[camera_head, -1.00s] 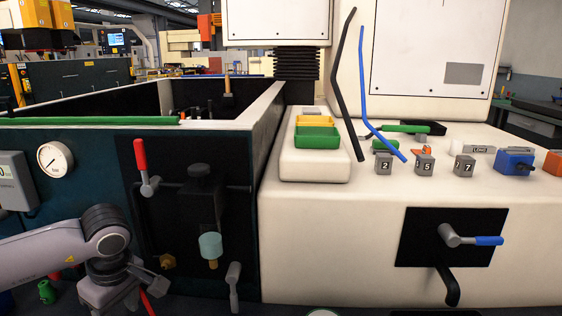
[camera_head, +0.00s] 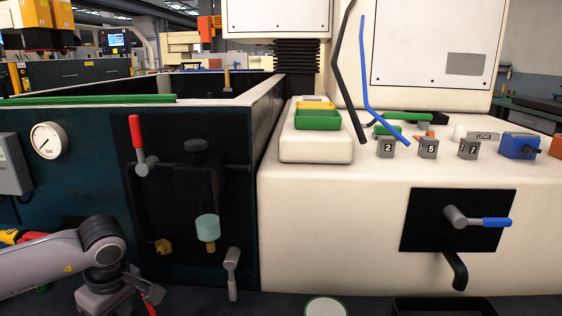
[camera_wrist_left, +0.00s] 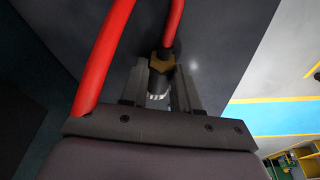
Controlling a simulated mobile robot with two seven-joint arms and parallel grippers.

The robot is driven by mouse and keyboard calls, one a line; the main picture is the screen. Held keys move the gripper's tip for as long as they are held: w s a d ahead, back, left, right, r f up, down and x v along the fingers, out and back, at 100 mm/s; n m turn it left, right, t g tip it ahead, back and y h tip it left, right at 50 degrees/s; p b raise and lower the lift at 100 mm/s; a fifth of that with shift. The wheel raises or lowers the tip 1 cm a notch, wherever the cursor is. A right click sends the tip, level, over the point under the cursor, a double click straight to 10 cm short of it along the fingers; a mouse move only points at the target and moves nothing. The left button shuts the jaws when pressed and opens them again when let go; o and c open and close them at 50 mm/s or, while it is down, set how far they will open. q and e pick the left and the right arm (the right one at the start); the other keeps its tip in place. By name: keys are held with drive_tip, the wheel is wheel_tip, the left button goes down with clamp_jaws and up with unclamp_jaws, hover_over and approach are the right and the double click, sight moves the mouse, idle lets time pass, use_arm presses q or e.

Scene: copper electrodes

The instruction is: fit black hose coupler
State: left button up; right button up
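In the left wrist view a black hose coupler (camera_wrist_left: 158,82) with a brass nut (camera_wrist_left: 162,62) sits on the end of a red hose (camera_wrist_left: 172,25). My left gripper (camera_wrist_left: 160,92) has its two grey fingers on either side of the coupler and appears shut on it. In the head view my left gripper (camera_head: 148,295) is low at the left, in front of the dark tank, with a bit of red hose by it. A brass fitting (camera_head: 163,247) is on the tank's black panel (camera_head: 138,215), above the gripper. My right gripper is not in view.
The panel also carries a red-handled lever (camera_head: 136,132), a pale blue cup (camera_head: 207,228) and a grey lever (camera_head: 232,262). A gauge (camera_head: 46,141) is at the left. A blue-handled valve (camera_head: 490,222) is on the white machine. A dark tray (camera_head: 445,306) lies below it.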

use_arm(q)
drive_tip(key=shift+r, duration=0.15)
clamp_jaws()
drive_tip(key=shift+w+a+p+v, duration=0.1)
drive_tip(key=shift+a+p+v, duration=0.1)
drive_tip(key=shift+p+v, duration=0.65)
drive_tip(key=shift+w+a+p+v, duration=0.1)
drive_tip(key=shift+a+p+v, duration=0.1)
drive_tip(key=shift+p+v, duration=0.6)
drive_tip(key=shift+w+a+p+v, duration=0.15)
drive_tip(key=shift+p+v, duration=0.3)
drive_tip(key=shift+v, duration=0.75)
drive_tip(key=shift+s+r, duration=0.1)
